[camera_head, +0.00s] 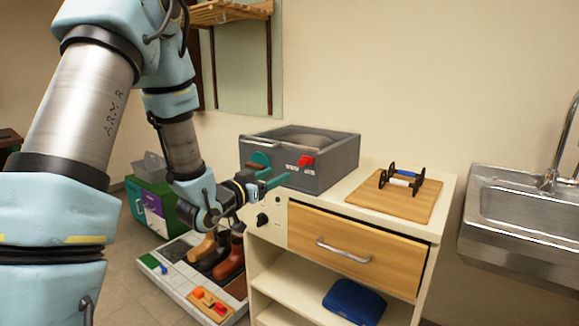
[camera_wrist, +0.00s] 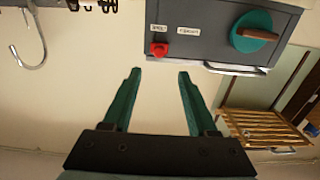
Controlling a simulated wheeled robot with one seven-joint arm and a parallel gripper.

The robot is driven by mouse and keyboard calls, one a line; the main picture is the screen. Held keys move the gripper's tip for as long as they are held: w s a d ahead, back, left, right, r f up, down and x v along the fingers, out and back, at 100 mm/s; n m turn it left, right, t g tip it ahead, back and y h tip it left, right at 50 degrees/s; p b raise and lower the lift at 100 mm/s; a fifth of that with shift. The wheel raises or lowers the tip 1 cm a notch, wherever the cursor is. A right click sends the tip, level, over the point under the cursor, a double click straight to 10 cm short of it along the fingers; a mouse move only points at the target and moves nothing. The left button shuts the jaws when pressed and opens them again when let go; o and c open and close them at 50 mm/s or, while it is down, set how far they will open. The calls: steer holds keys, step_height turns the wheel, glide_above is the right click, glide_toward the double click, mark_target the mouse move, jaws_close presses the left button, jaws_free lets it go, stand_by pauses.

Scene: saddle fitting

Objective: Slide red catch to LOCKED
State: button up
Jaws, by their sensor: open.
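The red catch (camera_head: 305,161) sits on the front face of a grey box (camera_head: 341,172) on top of the cabinet. In the wrist view the catch (camera_wrist: 159,49) lies just beyond my fingertips, roughly centred between them and apart from both. Two small white labels (camera_wrist: 188,30) are beside it; the catch is by the shorter one, and I cannot surely read their text. A round teal knob (camera_wrist: 254,30) with a brown bar is on the same face. My gripper (camera_wrist: 159,72) is open and empty, its teal fingers (camera_head: 278,179) in front of the box.
The cabinet (camera_head: 274,212) has a wooden drawer and a blue item (camera_head: 354,301) on its shelf. A wooden board (camera_head: 396,196) with a black-ended roller stands right of the box. A steel sink (camera_head: 520,215) is at the right. Boots (camera_head: 230,262) stand on a floor tray below my arm.

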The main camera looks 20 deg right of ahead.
mark_target(300, 162)
steer(key=p+x, duration=0.3)
steer(key=x, duration=0.7)
steer(key=shift+w+d+r, duration=0.15)
steer(key=shift+d, duration=0.2)
jaws_close()
stand_by(1.0)
